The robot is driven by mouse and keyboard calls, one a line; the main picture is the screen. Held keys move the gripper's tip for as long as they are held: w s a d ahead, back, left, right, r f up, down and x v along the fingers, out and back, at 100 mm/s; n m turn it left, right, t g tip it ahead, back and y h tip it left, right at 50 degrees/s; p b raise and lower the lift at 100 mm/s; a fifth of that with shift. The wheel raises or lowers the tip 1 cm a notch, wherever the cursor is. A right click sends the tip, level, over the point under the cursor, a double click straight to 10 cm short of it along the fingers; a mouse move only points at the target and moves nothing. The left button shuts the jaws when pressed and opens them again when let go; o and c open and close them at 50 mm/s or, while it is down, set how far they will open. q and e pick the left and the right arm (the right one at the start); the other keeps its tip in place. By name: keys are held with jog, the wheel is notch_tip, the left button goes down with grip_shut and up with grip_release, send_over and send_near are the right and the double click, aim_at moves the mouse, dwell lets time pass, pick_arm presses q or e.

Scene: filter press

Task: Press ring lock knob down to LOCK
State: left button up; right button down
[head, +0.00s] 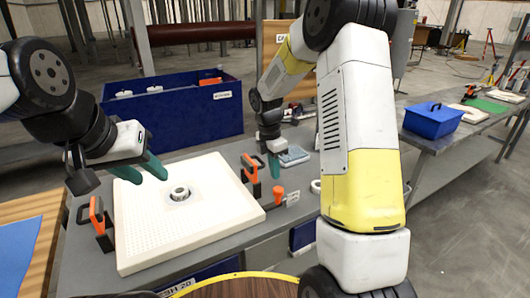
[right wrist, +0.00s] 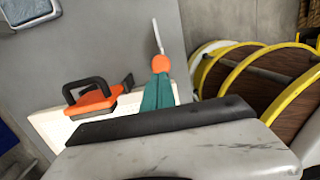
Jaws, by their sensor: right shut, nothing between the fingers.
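The orange ring lock knob (head: 278,191) stands on a dark post at the right edge of the white filter plate (head: 215,245), with a small label beside it. In the right wrist view the knob (right wrist: 161,63) is just past the fingertips. My right gripper (head: 274,170) is shut and empty, pointing down right above the knob; its teal fingers (right wrist: 157,92) are together in the right wrist view. Whether they touch the knob I cannot tell. My left gripper (head: 143,172) is open and empty above the plate's left rear corner.
Orange clamps stand at the plate's left (head: 98,218) and right (head: 251,170) edges; one also shows in the right wrist view (right wrist: 93,100). A white ring (head: 180,193) sits mid-plate. A blue bin (head: 190,115) stands behind. Yellow-rimmed round pieces (right wrist: 240,65) are at right in the wrist view.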

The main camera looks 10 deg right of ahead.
aim_at(276, 189)
jog(key=shift+d+f, duration=0.15)
jog(key=shift+f, duration=1)
jog(key=shift+d+f, duration=0.1)
jog(key=shift+f, duration=1.05)
jog(key=shift+s+f, duration=0.15)
jog(key=shift+f, duration=1.15)
jog(key=shift+a+r, duration=0.1)
jog(key=shift+r, duration=0.1)
notch_tip(276, 189, up, 14)
jog(key=a, duration=0.1)
jog(key=shift+w+a, duration=0.2)
jog(key=shift+a, duration=0.05)
